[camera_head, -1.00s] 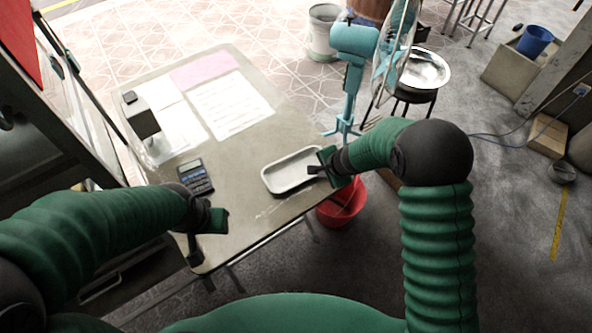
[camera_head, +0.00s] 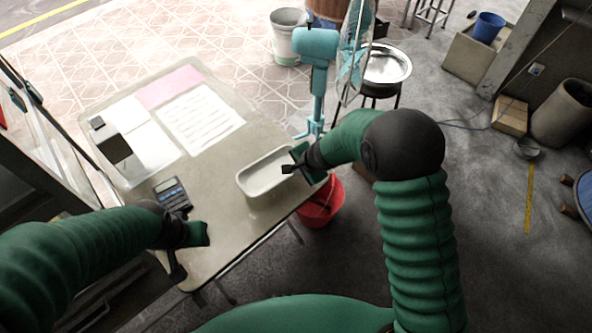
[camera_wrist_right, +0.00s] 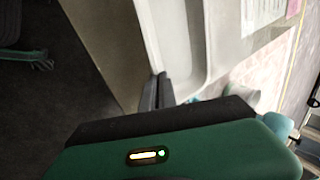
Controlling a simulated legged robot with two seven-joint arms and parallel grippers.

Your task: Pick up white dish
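The white dish (camera_head: 262,177), a shallow oblong tray, is at the right edge of the table (camera_head: 222,235). It also shows in the right wrist view (camera_wrist_right: 186,45), partly cut off. My right gripper (camera_head: 290,169) is at the dish's right end. In the right wrist view its dark fingers (camera_wrist_right: 157,92) are close together at the dish's rim and look shut on it. I cannot tell whether the dish is raised off the table. My left gripper (camera_head: 178,268) is over the table's near left corner, apart from the dish; its finger gap is unclear.
A calculator (camera_head: 172,194), printed papers (camera_head: 202,118) and a dark box-like device (camera_head: 110,143) are on the table. A teal fan (camera_head: 316,48) stands behind it. A red bucket (camera_head: 322,205) is below the right edge. The table's middle is clear.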

